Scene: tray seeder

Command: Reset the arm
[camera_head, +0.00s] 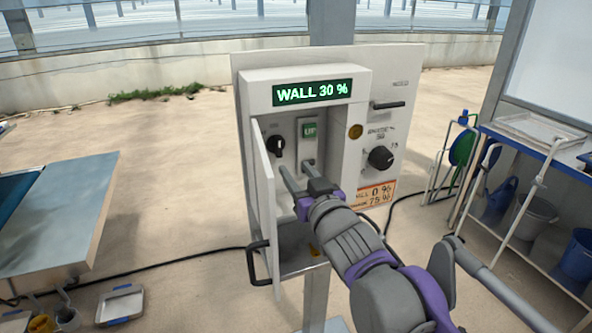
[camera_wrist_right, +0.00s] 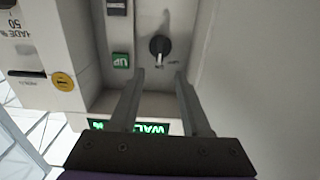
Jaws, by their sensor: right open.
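My right gripper (camera_head: 296,168) is open and empty, its two grey fingers reaching into the open control box (camera_head: 362,90). A green UP button (camera_wrist_right: 121,60) sits beside the knob. In the head view the knob (camera_head: 276,145) and the UP button (camera_head: 309,130) are above the fingers. The green display (camera_head: 312,92) reads WALL 30 %. Whether the fingers touch the panel is unclear. My left gripper is out of view.
The box door (camera_head: 263,200) hangs open on the left, close to my fingers. A second dial (camera_head: 380,157) and a black handle (camera_head: 388,105) are on the panel's right. A table (camera_head: 60,205) stands left; a blue rack (camera_head: 535,140) with buckets stands right. Cables cross the floor.

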